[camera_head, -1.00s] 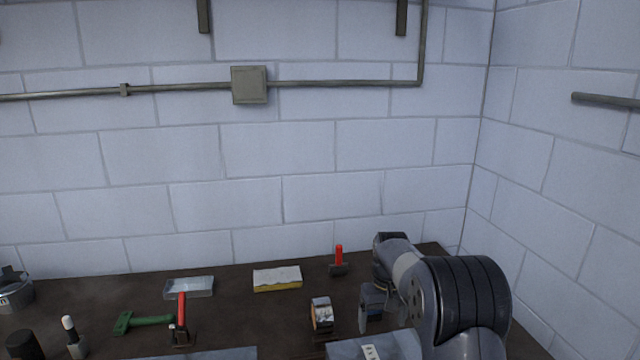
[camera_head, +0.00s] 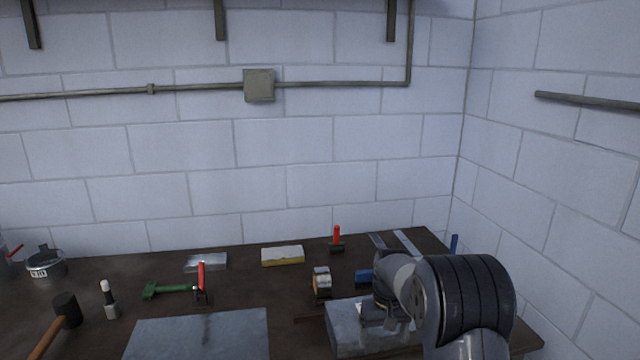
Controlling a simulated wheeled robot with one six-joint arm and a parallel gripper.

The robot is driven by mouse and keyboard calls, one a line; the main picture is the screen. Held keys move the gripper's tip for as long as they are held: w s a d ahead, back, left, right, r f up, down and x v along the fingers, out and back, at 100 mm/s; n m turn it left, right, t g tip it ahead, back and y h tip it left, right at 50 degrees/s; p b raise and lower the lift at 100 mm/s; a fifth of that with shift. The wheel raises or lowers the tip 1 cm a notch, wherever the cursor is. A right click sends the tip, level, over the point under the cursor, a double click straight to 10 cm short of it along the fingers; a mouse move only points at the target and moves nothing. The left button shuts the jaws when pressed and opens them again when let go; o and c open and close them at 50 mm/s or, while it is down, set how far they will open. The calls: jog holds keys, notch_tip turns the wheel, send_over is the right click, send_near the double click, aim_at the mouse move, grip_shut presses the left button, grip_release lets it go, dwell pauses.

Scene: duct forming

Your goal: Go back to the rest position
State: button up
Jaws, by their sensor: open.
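My gripper (camera_head: 380,318) is at the lower right, low over a grey metal block (camera_head: 345,338) at the bench's front. The jaws are open and nothing shows between them. My own wrist and forearm hide part of the gripper and the right end of the block. I cannot tell how large the gap between the gripper and the block is.
A wall (camera_head: 550,200) stands at the right.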

jog(key=shift+m, duration=0.3)
jog(key=shift+s+f+p, duration=0.25)
jog(key=shift+s+f, duration=0.45)
jog(key=shift+s, duration=0.35)
jog(key=shift+s+f+p, duration=0.25)
jog(key=shift+s+f, duration=0.4)
jog(key=shift+s, duration=0.35)
